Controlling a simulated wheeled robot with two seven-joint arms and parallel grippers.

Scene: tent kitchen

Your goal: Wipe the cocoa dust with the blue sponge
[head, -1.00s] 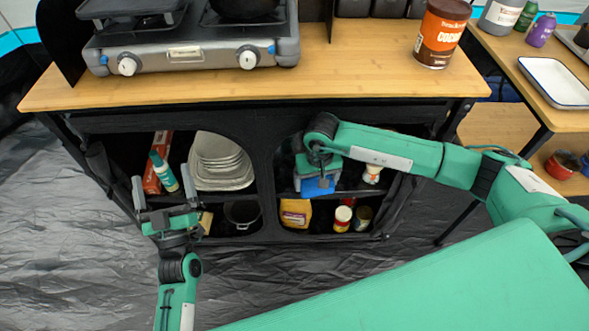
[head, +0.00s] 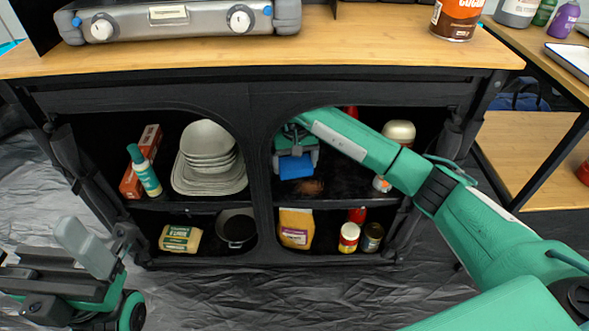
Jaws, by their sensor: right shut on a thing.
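The blue sponge (head: 295,167) is held in my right gripper (head: 297,152), inside the right opening of the cabinet, just above the upper shelf. The cocoa dust (head: 311,187) is a brown patch on that dark shelf, just below and slightly right of the sponge. I cannot tell if the sponge touches the shelf. My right forearm crosses the opening and hides part of the shelf to the right. My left gripper (head: 45,252) is at the lower left, outside the cabinet, its fingers apart and empty.
White bowls and plates (head: 208,165) and a turquoise bottle (head: 144,170) stand on the left shelf. A white-topped jar (head: 398,133) stands right of my forearm. A yellow bag (head: 296,228) and cans are below. The cabinet's middle divider (head: 262,170) stands left of my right gripper.

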